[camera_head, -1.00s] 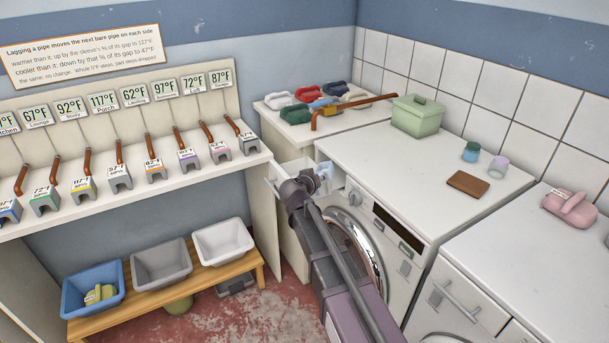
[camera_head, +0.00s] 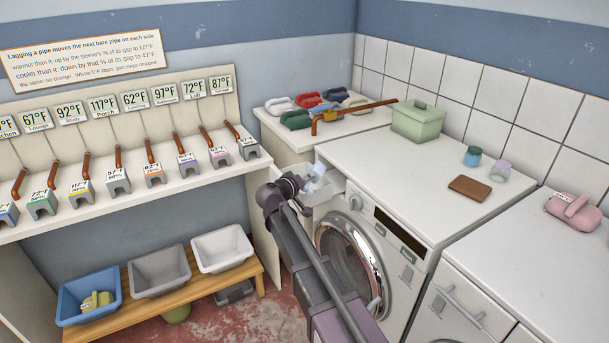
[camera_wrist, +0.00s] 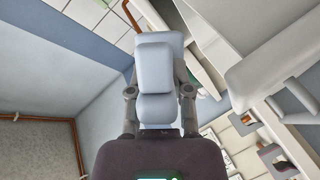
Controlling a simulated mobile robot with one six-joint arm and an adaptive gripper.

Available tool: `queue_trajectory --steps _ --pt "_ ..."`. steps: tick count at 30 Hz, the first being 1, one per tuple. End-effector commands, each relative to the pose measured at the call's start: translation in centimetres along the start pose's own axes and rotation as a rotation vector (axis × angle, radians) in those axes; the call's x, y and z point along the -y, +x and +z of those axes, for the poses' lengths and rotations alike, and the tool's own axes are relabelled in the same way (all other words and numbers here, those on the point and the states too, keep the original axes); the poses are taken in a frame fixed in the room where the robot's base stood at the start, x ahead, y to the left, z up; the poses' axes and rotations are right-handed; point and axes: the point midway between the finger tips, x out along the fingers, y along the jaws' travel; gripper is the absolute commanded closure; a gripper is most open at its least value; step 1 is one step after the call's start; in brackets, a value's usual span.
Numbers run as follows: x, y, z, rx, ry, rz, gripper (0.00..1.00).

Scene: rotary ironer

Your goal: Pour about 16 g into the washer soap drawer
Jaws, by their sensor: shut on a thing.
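My gripper (camera_head: 305,183) is at the washer's upper left front corner. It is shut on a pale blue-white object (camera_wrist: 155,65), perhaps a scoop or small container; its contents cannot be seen. In the wrist view my gripper (camera_wrist: 158,95) has one finger on each side of it. In the head view the held object (camera_head: 318,170) is small and tilted, over or beside the open white soap drawer (camera_head: 328,191). My wrist hides part of the drawer, and its inside cannot be made out. The white washer (camera_head: 378,170) has a round door below the drawer.
A pink bag-like item (camera_head: 572,210) lies on the machine at right. A shelf with pipes is at left, above a bench (camera_head: 215,290) with tubs.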

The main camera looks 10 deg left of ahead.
Motion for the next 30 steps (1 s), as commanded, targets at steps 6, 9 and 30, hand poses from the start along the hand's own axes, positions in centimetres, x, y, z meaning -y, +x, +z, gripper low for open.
queue_trajectory --steps 6,9,30 --pt "0.16 -0.04 -0.16 0.000 -0.100 0.041 1.00" --pt "0.05 -0.09 -0.28 0.000 -0.143 0.060 1.00" --pt "0.01 -0.15 -0.40 0.000 -0.186 0.077 1.00"
